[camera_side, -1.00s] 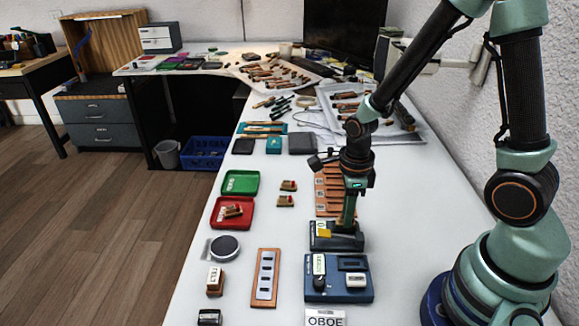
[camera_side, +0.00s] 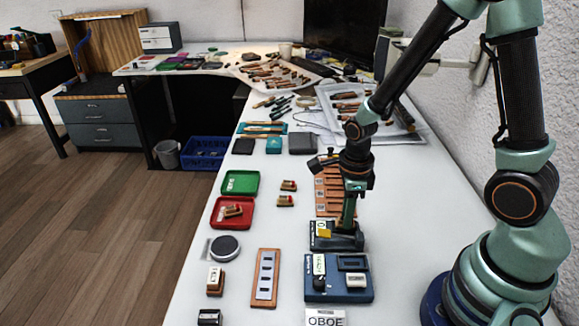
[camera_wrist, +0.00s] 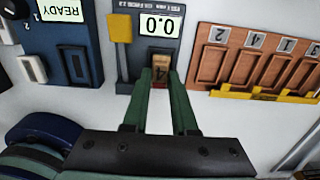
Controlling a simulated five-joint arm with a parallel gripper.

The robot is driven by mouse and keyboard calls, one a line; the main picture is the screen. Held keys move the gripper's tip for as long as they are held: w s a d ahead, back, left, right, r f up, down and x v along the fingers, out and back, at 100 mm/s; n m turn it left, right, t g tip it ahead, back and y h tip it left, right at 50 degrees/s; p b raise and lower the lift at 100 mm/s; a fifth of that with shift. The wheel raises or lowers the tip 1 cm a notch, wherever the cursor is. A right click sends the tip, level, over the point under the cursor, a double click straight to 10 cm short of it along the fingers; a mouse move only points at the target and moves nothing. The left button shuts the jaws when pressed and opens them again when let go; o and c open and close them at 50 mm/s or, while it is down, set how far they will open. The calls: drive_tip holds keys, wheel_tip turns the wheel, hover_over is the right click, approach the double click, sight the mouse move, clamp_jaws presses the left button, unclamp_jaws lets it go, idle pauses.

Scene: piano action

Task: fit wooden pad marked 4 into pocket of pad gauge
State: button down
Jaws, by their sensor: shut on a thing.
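The wooden pad marked 4 (camera_wrist: 160,78) is between the fingertips of my gripper (camera_wrist: 160,80), which is shut on it. Its tan face with the mark shows in the wrist view, with a red part at its near end. The dark pad gauge (camera_wrist: 147,47) has a white display reading 0.0 and a yellow part on its left. The pad is at the gauge's pocket, but I cannot tell how deep it sits. In the side view my gripper (camera_side: 347,222) points down at the gauge (camera_side: 322,244), and its fingers hide the pad.
A wooden rack (camera_wrist: 264,58) with numbered slots and a yellow front strip stands right of the gauge. A blue device reading READY (camera_wrist: 68,45) is on the left. Red (camera_side: 217,222) and green (camera_side: 240,174) trays stand across the bench.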

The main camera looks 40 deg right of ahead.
idle(0.4)
drive_tip(key=c, duration=0.6)
unclamp_jaws()
drive_tip(key=shift+r, duration=0.1)
drive_tip(key=shift+r, duration=3.35)
drive_tip(key=r+n+t, duration=0.2)
drive_tip(key=r+n, duration=0.3)
drive_tip(key=n, duration=0.4)
drive_tip(key=s+a+r+n+t, duration=0.1)
drive_tip(key=r+n, duration=0.4)
drive_tip(key=n, duration=0.4)
drive_tip(key=s+r+n+t, duration=0.1)
drive_tip(key=r+n+t, duration=0.1)
drive_tip(key=r+n, duration=0.3)
drive_tip(key=shift+a+r+n+t, duration=0.1)
drive_tip(key=shift+n+t, duration=0.05)
drive_tip(key=shift+n, duration=0.85)
drive_tip(key=shift+a+r+n+t, duration=0.1)
drive_tip(key=shift+n+t, duration=0.05)
drive_tip(key=shift+n, duration=0.85)
